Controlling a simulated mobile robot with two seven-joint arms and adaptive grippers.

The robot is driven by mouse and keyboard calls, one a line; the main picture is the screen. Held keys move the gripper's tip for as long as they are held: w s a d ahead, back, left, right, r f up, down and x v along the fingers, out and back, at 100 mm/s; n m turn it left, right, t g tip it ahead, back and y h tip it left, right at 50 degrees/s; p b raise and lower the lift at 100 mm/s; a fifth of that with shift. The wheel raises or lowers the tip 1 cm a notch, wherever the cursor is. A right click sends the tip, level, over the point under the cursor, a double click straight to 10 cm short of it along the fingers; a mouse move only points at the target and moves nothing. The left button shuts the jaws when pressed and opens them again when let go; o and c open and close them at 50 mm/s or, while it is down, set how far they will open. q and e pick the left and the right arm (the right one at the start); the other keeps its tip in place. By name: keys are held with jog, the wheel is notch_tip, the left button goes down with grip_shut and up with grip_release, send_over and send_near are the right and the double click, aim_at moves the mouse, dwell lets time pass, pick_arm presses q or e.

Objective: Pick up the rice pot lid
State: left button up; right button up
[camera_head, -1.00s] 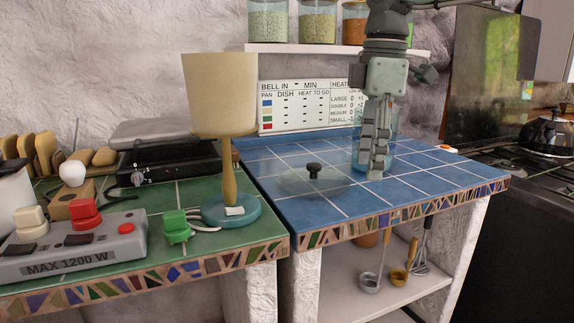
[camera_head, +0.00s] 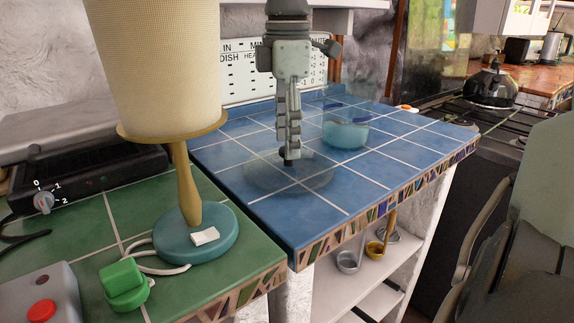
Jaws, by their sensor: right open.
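The rice pot lid (camera_head: 262,178) is a clear glass disc with a small black knob, lying flat on the blue tiled counter (camera_head: 335,200). My right gripper (camera_head: 288,154) points straight down over the middle of the lid, its fingertips at the knob, which they partly hide. The jaws are open; I cannot tell whether they touch the knob. A glass pot (camera_head: 345,134) with a blue-tinted lower part stands on the counter just right of the gripper.
A lamp with a large cream shade (camera_head: 155,65) and a blue base (camera_head: 196,238) stands left of the lid on the green counter (camera_head: 225,265). A green plug (camera_head: 124,285) lies near it. A stove (camera_head: 490,120) is at the right. The blue counter's front is clear.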

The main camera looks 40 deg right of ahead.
jog(key=shift+s+f, duration=0.1)
jog(key=shift+f, duration=1.4)
jog(key=shift+c, duration=0.4)
grip_shut()
